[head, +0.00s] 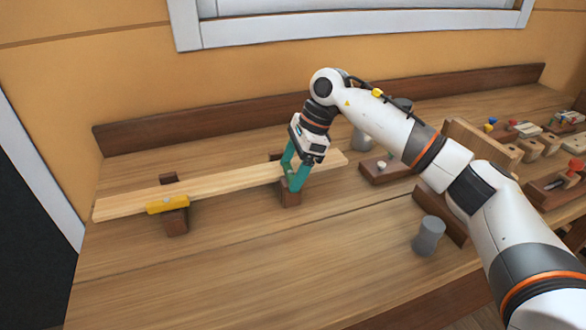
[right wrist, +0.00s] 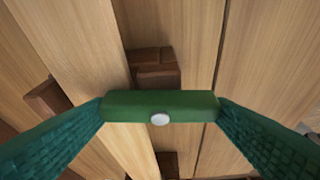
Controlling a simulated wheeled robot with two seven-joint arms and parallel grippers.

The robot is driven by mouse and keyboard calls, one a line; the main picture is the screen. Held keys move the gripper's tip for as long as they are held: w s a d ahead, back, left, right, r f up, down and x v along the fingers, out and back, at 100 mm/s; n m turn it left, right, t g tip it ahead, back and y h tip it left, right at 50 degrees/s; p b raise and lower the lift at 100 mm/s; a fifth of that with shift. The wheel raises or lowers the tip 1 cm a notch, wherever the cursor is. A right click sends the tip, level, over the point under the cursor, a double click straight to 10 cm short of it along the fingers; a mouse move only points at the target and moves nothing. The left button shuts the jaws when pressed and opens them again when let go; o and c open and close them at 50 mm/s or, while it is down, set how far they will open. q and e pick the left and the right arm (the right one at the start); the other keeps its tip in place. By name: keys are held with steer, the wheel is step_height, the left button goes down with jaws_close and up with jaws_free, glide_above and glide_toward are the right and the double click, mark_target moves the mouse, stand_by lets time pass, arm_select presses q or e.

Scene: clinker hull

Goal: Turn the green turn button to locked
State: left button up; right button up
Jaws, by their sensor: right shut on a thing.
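The green turn button (right wrist: 190,104) shows in the right wrist view as a bar lying crosswise, with a pale round pivot head (right wrist: 160,119) at its middle. My right gripper (right wrist: 160,108) is shut on it, one teal finger at each end. In that view the bar's left end overlaps the plank's edge; its right end reaches past the brown block (right wrist: 156,70) beneath. In the head view my right gripper (head: 292,180) is at the plank's front edge by the right block (head: 290,198), and its fingers mostly hide the button. My left gripper is not in view.
A long pale plank (head: 220,182) lies across the bench. A yellow turn button (head: 167,204) sits on the left block (head: 177,224), along the plank's front edge. A grey cylinder (head: 429,235) stands at right. The front of the bench is clear.

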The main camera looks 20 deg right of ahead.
steer(key=shift+n, duration=0.5)
steer(key=shift+r+g, duration=0.1)
steer(key=shift+g, duration=0.2)
steer(key=o, duration=1)
steer(key=v, duration=1.2)
steer(key=shift+b, duration=0.35)
